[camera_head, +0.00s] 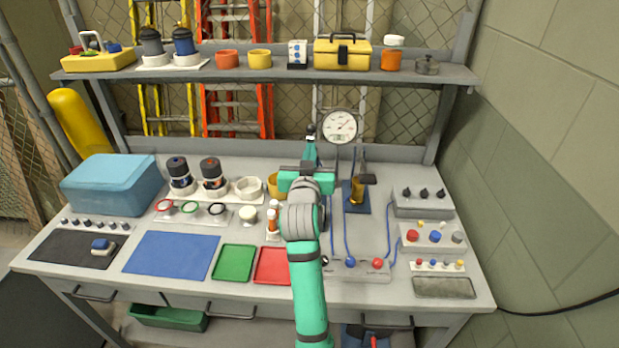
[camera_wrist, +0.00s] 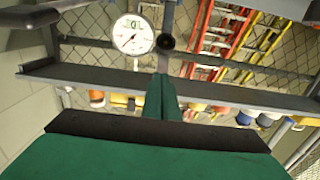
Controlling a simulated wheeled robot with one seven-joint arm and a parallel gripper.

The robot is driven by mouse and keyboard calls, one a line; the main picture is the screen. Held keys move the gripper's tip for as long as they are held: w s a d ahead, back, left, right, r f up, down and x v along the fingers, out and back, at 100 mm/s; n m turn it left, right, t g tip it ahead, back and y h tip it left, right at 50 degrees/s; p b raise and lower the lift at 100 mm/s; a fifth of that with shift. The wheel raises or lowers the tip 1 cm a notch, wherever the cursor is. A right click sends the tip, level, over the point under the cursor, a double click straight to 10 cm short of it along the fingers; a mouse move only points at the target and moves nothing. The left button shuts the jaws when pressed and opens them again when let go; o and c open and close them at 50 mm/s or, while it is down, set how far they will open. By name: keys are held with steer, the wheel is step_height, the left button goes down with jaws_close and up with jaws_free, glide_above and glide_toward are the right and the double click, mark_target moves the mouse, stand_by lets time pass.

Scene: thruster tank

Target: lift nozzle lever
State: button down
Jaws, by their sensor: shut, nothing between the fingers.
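A small brass nozzle-like fitting (camera_head: 357,191) stands on a blue base on the right half of the bench, with a dark block-like lever or handle (camera_head: 368,179) at its top right. I cannot tell for certain that this is the nozzle lever. My gripper (camera_head: 311,148) is left of it and higher, with its fingers pointing up and away toward the back of the bench. In the wrist view the two green fingers (camera_wrist: 162,92) are together and empty. A round black knob (camera_wrist: 167,42) on a grey post shows just beyond the fingertips; whether they touch is unclear.
A round white gauge (camera_head: 340,126) stands just right of my fingertips, and also shows in the wrist view (camera_wrist: 133,34). The loaded shelf (camera_head: 270,74) runs across the back. Switch boxes (camera_head: 421,206) stand right. A blue mat (camera_head: 170,255) lies clear at left.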

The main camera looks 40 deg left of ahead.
mark_target(310, 131)
steer(key=shift+w+a+r, duration=0.7)
steer(key=shift+w+r, duration=0.15)
steer(key=shift+w, duration=0.1)
steer(key=shift+w+a+r, duration=0.7)
steer(key=shift+w+r, duration=0.1)
steer(key=shift+w, duration=0.1)
steer(key=shift+w+a+r, duration=0.2)
steer(key=shift+w+a, duration=0.1)
steer(key=shift+w, duration=0.3)
steer(key=shift+w+a+r, duration=0.25)
steer(key=shift+w+a, duration=0.1)
steer(key=shift+w, duration=0.3)
steer(key=shift+w+a+r, duration=0.2)
steer(key=shift+w+a, duration=0.1)
steer(key=shift+w, duration=0.3)
steer(key=x, duration=0.3)
steer(key=shift+r, duration=0.2)
steer(key=shift+s, duration=0.2)
